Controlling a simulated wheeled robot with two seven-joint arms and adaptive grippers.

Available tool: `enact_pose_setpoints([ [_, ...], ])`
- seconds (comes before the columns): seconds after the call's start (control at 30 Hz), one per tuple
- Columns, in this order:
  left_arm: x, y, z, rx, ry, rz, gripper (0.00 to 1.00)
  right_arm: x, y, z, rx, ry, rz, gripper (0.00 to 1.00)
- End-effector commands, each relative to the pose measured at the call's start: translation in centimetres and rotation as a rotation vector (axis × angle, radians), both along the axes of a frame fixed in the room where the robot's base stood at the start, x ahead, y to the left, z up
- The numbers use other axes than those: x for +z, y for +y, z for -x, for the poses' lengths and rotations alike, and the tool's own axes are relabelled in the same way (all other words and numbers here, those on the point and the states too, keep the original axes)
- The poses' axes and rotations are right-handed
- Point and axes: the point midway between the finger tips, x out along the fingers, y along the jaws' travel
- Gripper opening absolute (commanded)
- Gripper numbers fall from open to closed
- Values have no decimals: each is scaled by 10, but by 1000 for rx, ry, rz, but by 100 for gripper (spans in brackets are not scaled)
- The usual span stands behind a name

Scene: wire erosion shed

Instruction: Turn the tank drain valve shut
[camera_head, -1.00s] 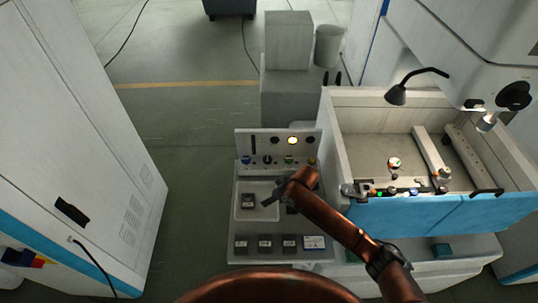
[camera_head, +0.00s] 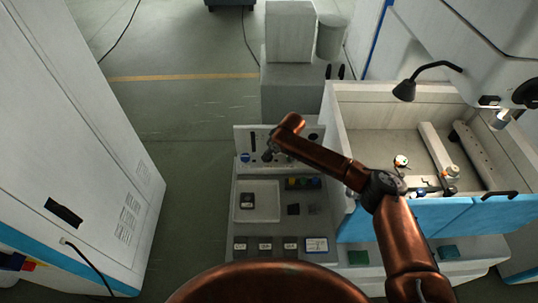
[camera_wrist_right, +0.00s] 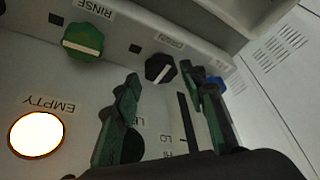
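The tank drain valve appears to be the black knob (camera_wrist_right: 160,68) with a white pointer line, on the grey upright panel (camera_head: 241,138). Its label is upside down and blurred, seemingly reading DRAIN. The pointer lies diagonally in the right wrist view. My right gripper (camera_wrist_right: 160,74) is open. In that view its two dark green fingers stand on either side of the knob, with a visible gap at each side. In the head view my right gripper (camera_head: 268,154) is small and dark in front of the panel and hides most of the knobs. My left gripper is out of view.
A green RINSE knob (camera_wrist_right: 83,41) and a lit EMPTY lamp (camera_wrist_right: 36,134) lie left of the fingers. A blue knob (camera_head: 245,158) is at the panel's left end. Below is a console with a shallow tray (camera_head: 270,213). A large tank (camera_head: 345,140) stands to the right.

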Motion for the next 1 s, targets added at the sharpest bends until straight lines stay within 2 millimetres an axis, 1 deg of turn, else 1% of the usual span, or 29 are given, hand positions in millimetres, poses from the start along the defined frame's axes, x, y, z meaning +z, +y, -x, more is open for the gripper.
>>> enact_pose_setpoints([
  [0.1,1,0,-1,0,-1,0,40,-12,5,-4,1,1,0,39],
  [0.2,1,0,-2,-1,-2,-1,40,-17,7,-5,1,0,-1,39],
  [0.5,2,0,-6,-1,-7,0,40,-19,8,-6,4,-1,0,38],
  [0.9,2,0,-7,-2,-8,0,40,-19,8,-6,3,-1,-1,10],
  [0.97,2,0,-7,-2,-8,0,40,-19,8,-6,3,-1,-1,7],
  [1.0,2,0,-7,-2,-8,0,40,-19,8,-6,3,-1,-1,7],
])
